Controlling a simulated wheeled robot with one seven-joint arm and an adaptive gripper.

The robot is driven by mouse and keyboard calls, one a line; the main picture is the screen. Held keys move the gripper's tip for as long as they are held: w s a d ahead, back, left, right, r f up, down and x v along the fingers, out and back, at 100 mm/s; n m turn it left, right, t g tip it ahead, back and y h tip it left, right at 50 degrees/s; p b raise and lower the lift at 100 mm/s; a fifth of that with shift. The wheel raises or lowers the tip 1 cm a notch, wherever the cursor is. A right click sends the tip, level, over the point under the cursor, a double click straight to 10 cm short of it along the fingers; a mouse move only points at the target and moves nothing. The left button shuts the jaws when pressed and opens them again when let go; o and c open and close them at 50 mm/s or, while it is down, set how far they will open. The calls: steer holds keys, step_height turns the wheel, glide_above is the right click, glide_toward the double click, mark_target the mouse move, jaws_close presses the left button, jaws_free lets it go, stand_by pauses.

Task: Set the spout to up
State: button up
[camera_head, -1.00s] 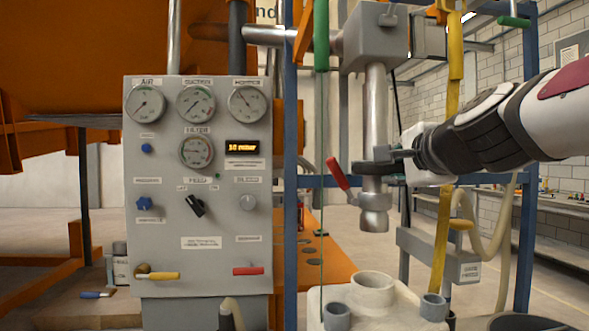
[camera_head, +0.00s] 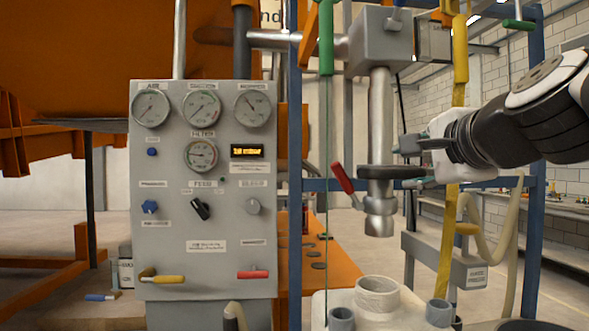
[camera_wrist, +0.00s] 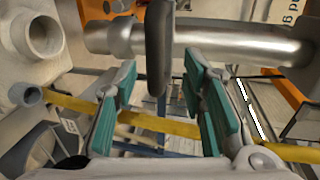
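The spout (camera_head: 380,110) is a silver pipe hanging straight down from a grey box (camera_head: 379,40), its open end pointing down. A dark disc-like collar (camera_head: 385,172) and a red lever (camera_head: 341,177) sit near its lower end. My gripper (camera_head: 408,160) is just right of the pipe at about collar height. In the wrist view the pipe (camera_wrist: 230,40) runs across the top and the collar (camera_wrist: 159,45) shows edge-on. My gripper (camera_wrist: 160,110) has its two teal-padded fingers apart with nothing gripped. The collar is ahead of the gap between them.
A white vessel with an open neck (camera_head: 377,295) stands below the spout. A grey gauge panel (camera_head: 205,235) is at left. A blue frame (camera_head: 295,230), a green-handled pull (camera_head: 326,40) and a yellow strap (camera_head: 447,240) stand close around the pipe.

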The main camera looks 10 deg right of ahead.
steer(key=v, duration=0.6)
steer(key=shift+s, duration=0.15)
steer(key=shift+r, duration=0.1)
steer(key=s+a+f+n+g+y+p, duration=0.1)
steer(key=s+a+f+n+g+p, duration=0.3)
steer(key=f, duration=0.3)
steer(key=s+a+f+n+g+y+p, duration=0.1)
steer(key=s+a+f+n+g, duration=0.1)
steer(key=s+f+n, duration=0.3)
steer(key=s+d+f+n+g+h+p, duration=0.1)
steer(key=s+f+n+g+h+p, duration=0.1)
steer(key=s+f+n+g, duration=0.3)
steer(key=s+f+n+p, duration=0.1)
steer(key=s+f+n, duration=0.3)
steer(key=s+f, duration=0.2)
steer(key=shift+s+d, duration=0.15)
steer(key=shift+s, duration=0.05)
stand_by(0.4)
